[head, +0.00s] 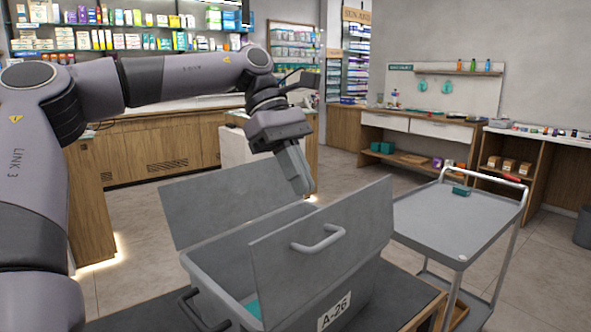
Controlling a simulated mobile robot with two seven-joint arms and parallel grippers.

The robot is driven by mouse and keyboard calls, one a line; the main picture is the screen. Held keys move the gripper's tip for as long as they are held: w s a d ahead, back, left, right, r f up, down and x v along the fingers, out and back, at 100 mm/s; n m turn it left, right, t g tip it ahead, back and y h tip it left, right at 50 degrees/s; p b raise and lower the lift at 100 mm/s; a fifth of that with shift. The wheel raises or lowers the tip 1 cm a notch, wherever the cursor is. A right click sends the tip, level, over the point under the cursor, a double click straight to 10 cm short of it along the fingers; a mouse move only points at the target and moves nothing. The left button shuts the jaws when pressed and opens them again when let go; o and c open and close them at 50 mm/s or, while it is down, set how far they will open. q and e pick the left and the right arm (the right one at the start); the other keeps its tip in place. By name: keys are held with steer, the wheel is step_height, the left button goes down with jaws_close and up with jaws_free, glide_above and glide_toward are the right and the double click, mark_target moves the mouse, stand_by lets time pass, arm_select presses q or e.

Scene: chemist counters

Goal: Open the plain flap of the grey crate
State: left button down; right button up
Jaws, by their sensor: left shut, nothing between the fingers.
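The grey crate (215,283) stands on a dark surface, with an A-26 label on its near right side. Its plain flap (222,205) is raised along the far left rim, and the crate's top shows open beside it. The other flap (290,268), with a handle (318,240), stands raised along the near right side and hides part of the inside. Something teal (253,308) shows low in the crate. My left gripper (302,184) is shut and empty, pointing down near the far right end of the plain flap; contact cannot be told. My right gripper is not in view.
A grey cart (425,222) with a small teal box (461,190) on it stands right of the crate. A black handle (195,310) sticks out at the crate's near left. Wooden counters (150,148) and stocked shelves line the back. Floor shows between.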

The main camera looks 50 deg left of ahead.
arm_select(q)
steer(key=x, duration=0.5)
steer(key=shift+d+f, duration=0.1)
steer(key=shift+f, duration=0.1)
steer(key=shift+w+d+f, duration=0.1)
steer(key=shift+d+f, duration=0.1)
steer(key=shift+f, duration=0.15)
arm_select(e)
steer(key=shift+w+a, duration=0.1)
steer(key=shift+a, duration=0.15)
arm_select(q)
steer(key=shift+d+y, duration=0.3)
steer(key=shift+d, duration=0.1)
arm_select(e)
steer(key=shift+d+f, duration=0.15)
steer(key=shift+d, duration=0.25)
